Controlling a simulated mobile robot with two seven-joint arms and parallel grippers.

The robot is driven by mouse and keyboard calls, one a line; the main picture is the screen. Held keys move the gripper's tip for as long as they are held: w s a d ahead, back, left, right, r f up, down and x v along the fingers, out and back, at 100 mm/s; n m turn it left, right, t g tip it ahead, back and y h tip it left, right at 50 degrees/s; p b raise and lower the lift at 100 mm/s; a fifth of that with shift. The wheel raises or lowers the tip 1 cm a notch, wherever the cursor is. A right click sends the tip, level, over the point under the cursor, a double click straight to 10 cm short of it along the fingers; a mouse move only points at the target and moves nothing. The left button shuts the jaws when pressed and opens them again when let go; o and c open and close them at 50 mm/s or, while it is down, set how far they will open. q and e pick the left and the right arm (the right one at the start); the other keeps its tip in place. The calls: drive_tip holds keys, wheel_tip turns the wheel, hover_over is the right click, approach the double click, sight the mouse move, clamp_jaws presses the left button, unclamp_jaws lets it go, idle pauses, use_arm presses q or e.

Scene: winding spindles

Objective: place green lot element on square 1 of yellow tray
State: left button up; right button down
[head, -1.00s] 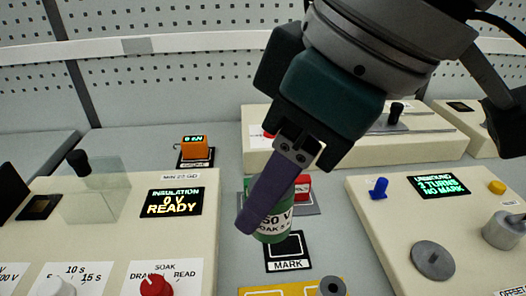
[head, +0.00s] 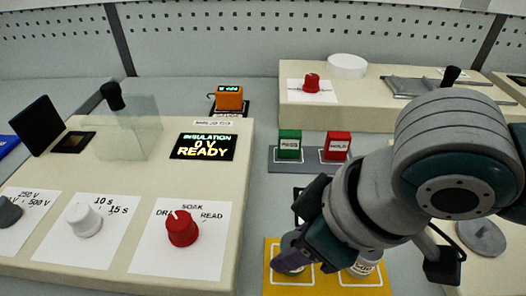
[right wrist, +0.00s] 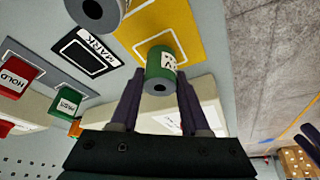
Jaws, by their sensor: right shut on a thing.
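My right gripper (head: 290,246) is shut on the green lot element (right wrist: 160,68), a short cylinder with a green end and a white label. In the head view the purple fingers cover most of the element, which shows at the left white-outlined square of the yellow tray (head: 270,284). The tray also shows in the right wrist view (right wrist: 180,22). I cannot tell whether the element touches the tray. The square's number is not readable. A second labelled cylinder (head: 367,262) is at the tray's right square, partly hidden by my arm.
A green block (head: 289,142) and a red block (head: 337,144) stand on a grey plate behind the tray. The MARK square (right wrist: 85,52) lies beside the tray. The insulation console (head: 150,200) is on the left. A winding console with a grey disc (head: 482,236) is on the right.

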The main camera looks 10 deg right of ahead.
drive_tip(key=shift+f, duration=0.2)
drive_tip(key=shift+c, duration=1.9)
unclamp_jaws()
drive_tip(key=shift+r, duration=0.45)
drive_tip(key=s+r+m+p, duration=0.1)
drive_tip(key=s+r+p, duration=0.3)
drive_tip(key=r, duration=0.7)
drive_tip(key=s+d+f+m+h, duration=0.2)
drive_tip(key=s+d+f+m, duration=0.2)
drive_tip(key=s+d, duration=0.4)
drive_tip(key=shift+d+f+m+h+b, duration=0.15)
drive_tip(key=shift+d+m+h+b, duration=0.3)
drive_tip(key=shift+d, duration=0.25)
